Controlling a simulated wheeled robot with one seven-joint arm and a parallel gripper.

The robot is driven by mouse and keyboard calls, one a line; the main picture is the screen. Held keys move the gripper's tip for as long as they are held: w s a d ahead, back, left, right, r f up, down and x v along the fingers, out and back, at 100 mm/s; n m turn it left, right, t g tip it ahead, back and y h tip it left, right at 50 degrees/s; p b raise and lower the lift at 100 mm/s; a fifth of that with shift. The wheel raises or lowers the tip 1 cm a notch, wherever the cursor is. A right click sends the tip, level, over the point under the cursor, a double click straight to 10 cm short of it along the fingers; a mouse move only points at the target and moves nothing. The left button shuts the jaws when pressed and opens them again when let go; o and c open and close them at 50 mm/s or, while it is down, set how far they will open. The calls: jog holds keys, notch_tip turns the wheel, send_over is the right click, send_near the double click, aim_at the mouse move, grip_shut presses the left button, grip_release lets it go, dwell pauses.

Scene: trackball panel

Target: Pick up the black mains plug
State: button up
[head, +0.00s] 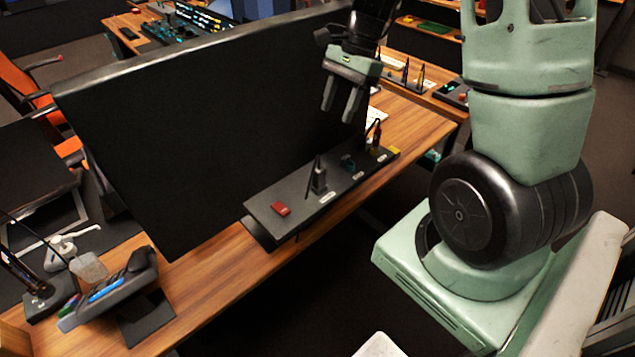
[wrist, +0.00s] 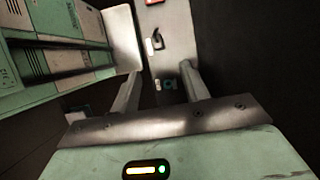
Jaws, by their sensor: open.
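The black mains plug (head: 319,180) appears to be the dark upright piece with a thin prong or cable rising from it. It stands on the long dark panel (head: 299,194), between a red block and a teal piece. In the wrist view the plug (wrist: 157,40) shows as a small black shape beside a white label, beyond the fingertips. My gripper (head: 341,106) is open and empty, above the panel and apart from the plug. In the wrist view my gripper's fingers (wrist: 162,76) point toward the panel, with a teal piece between them.
A red block (head: 281,210), the teal piece (head: 348,163) and a dark upright item (head: 376,140) share the panel. A large black monitor (head: 200,130) stands close behind it. A desk phone (head: 110,285) sits at the lower left. Bare wooden desk (head: 215,265) lies between phone and panel.

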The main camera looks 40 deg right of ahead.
aim_at(322, 167)
jog(key=p+x, duration=0.1)
jog(key=x, duration=1)
jog(key=shift+a+f, duration=0.15)
jog(key=shift+f, duration=0.1)
jog(key=x, duration=0.1)
jog(key=p+x, duration=0.1)
jog(key=x, duration=0.2)
jog(key=shift+s+f, duration=0.2)
jog(key=shift+s, duration=0.05)
jog(key=shift+f, duration=0.55)
jog(key=c, duration=1)
